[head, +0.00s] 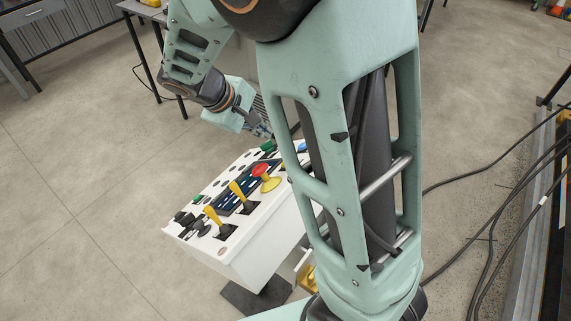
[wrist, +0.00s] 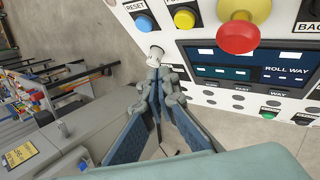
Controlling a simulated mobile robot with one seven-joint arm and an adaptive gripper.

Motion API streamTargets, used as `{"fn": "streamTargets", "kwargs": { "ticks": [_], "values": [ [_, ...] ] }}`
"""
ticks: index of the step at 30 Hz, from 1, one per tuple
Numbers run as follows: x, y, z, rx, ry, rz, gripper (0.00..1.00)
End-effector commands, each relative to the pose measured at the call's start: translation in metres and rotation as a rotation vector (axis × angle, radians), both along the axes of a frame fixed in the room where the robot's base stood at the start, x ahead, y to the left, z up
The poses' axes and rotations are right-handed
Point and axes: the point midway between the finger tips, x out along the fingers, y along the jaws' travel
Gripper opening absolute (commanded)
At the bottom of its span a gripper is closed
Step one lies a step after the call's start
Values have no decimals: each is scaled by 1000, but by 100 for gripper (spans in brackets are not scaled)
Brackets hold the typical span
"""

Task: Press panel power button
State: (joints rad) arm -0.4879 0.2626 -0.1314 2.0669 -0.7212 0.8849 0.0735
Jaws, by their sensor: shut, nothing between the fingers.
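The control panel (head: 225,250) is a white box with a sloped top in the head view. My gripper (head: 263,133) is shut and empty at its far edge. In the wrist view my gripper (wrist: 157,78) has its fingertips right at a small white round button (wrist: 157,55) near the panel edge. I cannot tell whether they touch it. No label on this button can be read, and I cannot tell which button is the power button. A blue button (wrist: 144,22) beside the word RESET and a yellow button (wrist: 185,18) sit just beyond.
A red mushroom button on a yellow base (wrist: 238,37) stands up from the panel. The display (wrist: 245,65) reads ROLL WAY. Yellow levers (head: 236,191) rise nearer the front. Cables (head: 490,190) lie on the floor at right. The floor left of the panel is clear.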

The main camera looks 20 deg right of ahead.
Motion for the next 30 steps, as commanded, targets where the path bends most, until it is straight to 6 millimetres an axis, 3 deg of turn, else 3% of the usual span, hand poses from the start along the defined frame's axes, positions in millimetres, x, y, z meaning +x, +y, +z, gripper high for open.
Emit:
{"fn": "streamTargets", "kwargs": {
  "ticks": [3, 12, 30],
  "values": [
    [-10, -7, -19, 1, 1, 0, 0],
    [-27, -20, -43, 1, -1, 0, 0],
    [-31, -23, -46, 0, 0, 0, 0]
  ]
}}
